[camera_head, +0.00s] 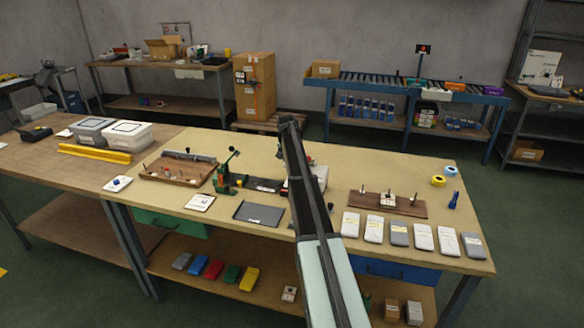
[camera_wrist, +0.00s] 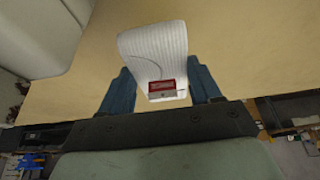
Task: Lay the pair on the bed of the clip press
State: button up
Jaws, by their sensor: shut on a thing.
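In the wrist view, my gripper (camera_wrist: 161,88) is shut on the pair (camera_wrist: 152,42), white ribbed sock fabric with a red label near its lower end. A blue finger stands on each side of it, and bare tan tabletop shows behind. In the head view my arm crosses the middle of the bench and hides the gripper and the pair. A green lever device (camera_head: 222,178), apparently the clip press, stands left of my arm. A dark strip with a red mark extends right from it towards my arm; I cannot tell exactly where its bed ends.
A dark grey tray (camera_head: 259,213) and a white card (camera_head: 200,202) lie in front of the press. A wooden pegged board (camera_head: 175,167) is to the left, another (camera_head: 410,205) to the right. Several packets (camera_head: 399,233) line the front right.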

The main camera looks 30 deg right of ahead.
jog(key=shift+f, duration=2.05)
jog(key=shift+f, duration=0.15)
jog(key=o, duration=1.1)
jog(key=shift+c, duration=0.2)
jog(key=v, duration=1.1)
jog(key=shift+s+a+r, duration=0.15)
jog(key=shift+r, duration=0.45)
jog(key=shift+c, duration=1.1)
